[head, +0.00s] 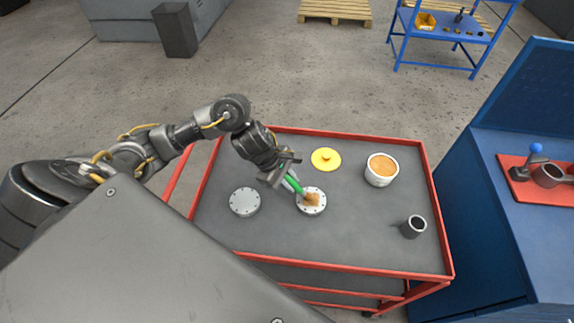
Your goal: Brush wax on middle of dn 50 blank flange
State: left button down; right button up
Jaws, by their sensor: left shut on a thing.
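My left gripper (284,174) is shut on the green handle of a brush (294,186) above the cart top. The brush is tilted, and its tan bristles (312,199) are over the middle of a grey blank flange (318,210) with bolt holes around its rim. The bristles appear to touch the flange. A second grey flange (244,202) lies to the left. A white tub of orange-brown wax (381,169) stands open at the right, and a yellow lid (326,160) lies left of it. My right gripper is not in view.
The items lie on a dark cart top with a red frame (350,267). A small grey cylinder (413,227) stands near its right front. A blue bench (480,230) with a valve on a red plate (548,180) is to the right.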

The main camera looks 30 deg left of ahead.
pick_arm(q)
jog(key=shift+a+r+p, duration=0.2)
jog(key=shift+r+p, duration=0.15)
jog(key=shift+r, duration=0.25)
jog(key=shift+a+r+p, duration=0.15)
jog(key=shift+r+p, duration=0.15)
jog(key=shift+r, duration=0.3)
jog(key=shift+d+r+p, duration=0.25)
jog(key=shift+r+p, duration=0.45)
jog(key=shift+r, duration=0.25)
notch_tip(320, 180, up, 3)
jog(key=shift+r+p, duration=0.1)
jog(key=shift+p, duration=0.9)
jog(key=shift+r, duration=0.25)
